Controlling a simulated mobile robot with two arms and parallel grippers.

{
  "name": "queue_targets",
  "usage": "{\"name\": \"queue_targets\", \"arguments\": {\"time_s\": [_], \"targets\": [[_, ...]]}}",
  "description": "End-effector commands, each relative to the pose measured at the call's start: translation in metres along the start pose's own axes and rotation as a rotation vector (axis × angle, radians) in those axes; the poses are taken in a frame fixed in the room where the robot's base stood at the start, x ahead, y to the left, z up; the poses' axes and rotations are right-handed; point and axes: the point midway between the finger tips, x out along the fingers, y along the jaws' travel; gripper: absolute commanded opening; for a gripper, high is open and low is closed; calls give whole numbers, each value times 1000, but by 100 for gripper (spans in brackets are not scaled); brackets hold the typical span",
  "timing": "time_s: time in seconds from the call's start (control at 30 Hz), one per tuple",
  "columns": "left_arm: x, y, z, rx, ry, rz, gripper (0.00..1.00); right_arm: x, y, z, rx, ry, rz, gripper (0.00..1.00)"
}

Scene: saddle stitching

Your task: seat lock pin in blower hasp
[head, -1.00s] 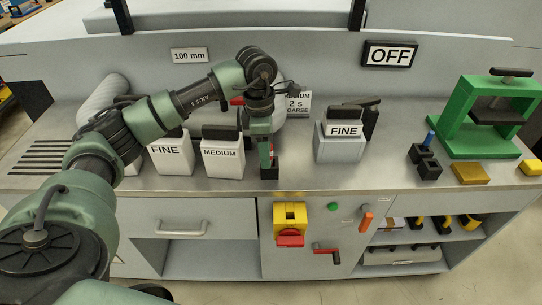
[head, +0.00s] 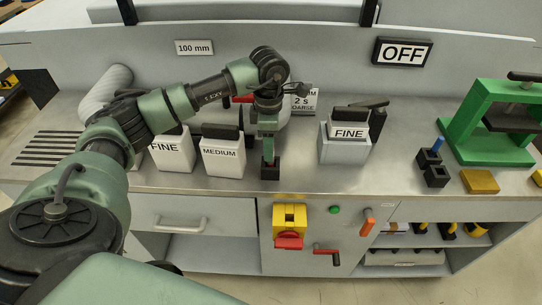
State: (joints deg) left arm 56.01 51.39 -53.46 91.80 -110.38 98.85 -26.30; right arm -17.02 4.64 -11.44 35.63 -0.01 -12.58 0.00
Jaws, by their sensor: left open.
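My left gripper (head: 268,150) points down over a small black block (head: 270,172) near the counter's front edge. It is open, its fingertips just above or at the block's top. A thin greenish piece shows between gripper and block; I cannot tell whether it is a finger or a pin. A yellow fitting with a red part (head: 289,225) is on the front panel below, and it may be the blower hasp. I cannot make out a lock pin for certain. My right gripper is not in view.
White boxes marked FINE (head: 172,154) and MEDIUM (head: 222,160) stand left of the gripper. A grey holder marked FINE (head: 345,150) stands right. A green press (head: 470,130) and black blocks with a blue pin (head: 438,144) are farther right. The counter between is clear.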

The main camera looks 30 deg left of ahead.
Motion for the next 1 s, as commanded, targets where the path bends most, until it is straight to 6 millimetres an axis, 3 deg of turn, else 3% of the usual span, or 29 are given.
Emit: {"name": "queue_targets", "arguments": {"time_s": [0.13,0.3,0.57,0.73,1.0], "targets": [[19,-2,3,1,2,-5,45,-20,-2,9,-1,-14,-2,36],[40,-1,3,0,0,-1,45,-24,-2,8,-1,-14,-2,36],[45,0,3,1,-1,1,45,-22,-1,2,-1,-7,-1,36],[44,0,3,1,-1,1,1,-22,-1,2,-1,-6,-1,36],[44,0,3,1,-2,1,0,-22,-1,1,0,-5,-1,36]]}}
